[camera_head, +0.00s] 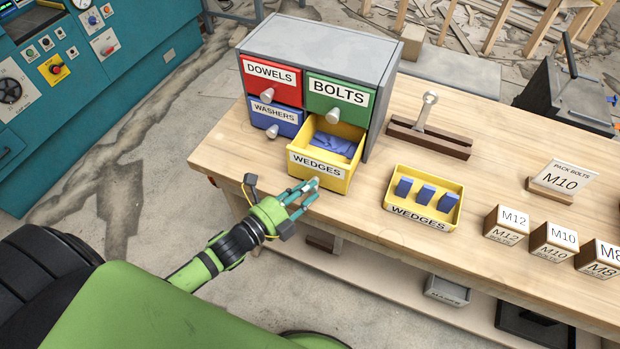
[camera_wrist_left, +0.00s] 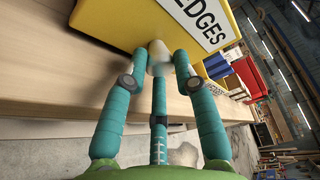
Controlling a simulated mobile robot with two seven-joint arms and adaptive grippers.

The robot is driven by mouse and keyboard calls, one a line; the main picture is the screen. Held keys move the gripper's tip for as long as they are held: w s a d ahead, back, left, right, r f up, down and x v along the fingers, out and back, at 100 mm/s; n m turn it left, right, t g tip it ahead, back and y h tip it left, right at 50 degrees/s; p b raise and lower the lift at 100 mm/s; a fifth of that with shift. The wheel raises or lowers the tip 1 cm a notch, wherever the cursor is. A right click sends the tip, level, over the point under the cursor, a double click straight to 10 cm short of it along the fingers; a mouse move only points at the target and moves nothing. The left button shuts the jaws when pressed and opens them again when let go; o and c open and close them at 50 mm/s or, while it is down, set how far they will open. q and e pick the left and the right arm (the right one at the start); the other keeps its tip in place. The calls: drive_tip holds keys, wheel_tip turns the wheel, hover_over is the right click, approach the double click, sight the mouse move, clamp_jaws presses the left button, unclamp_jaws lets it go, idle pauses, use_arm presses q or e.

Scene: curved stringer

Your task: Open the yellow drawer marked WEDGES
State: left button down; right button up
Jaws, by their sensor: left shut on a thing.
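The yellow drawer marked WEDGES (camera_head: 318,171) is the lower right drawer of a grey cabinet (camera_head: 330,42) on the workbench. It stands pulled out, and blue wedges (camera_head: 335,144) show inside it. My left gripper (camera_head: 306,192) is at the drawer's front, shut on its pale knob. In the left wrist view the fingers of the left gripper (camera_wrist_left: 158,72) close around the knob (camera_wrist_left: 158,52), below the yellow drawer front (camera_wrist_left: 125,22). My right gripper is not in view.
The red DOWELS drawer (camera_head: 272,80), green BOLTS drawer (camera_head: 339,96) and blue WASHERS drawer (camera_head: 274,117) are closed. A yellow WEDGES tray (camera_head: 423,218) with three blue wedges stands to the right. Labelled blocks (camera_head: 506,225) and a brown fixture (camera_head: 428,136) are also on the bench.

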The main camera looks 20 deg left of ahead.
use_arm(q)
drive_tip(key=shift+w+a+r, duration=0.1)
drive_tip(key=shift+r, duration=0.05)
drive_tip(key=c, duration=1)
unclamp_jaws()
drive_tip(key=shift+a, duration=0.1)
drive_tip(key=shift+s, duration=0.2)
drive_tip(key=v, duration=1.1)
drive_tip(key=shift+s+a, duration=0.2)
drive_tip(key=shift+s, duration=0.15)
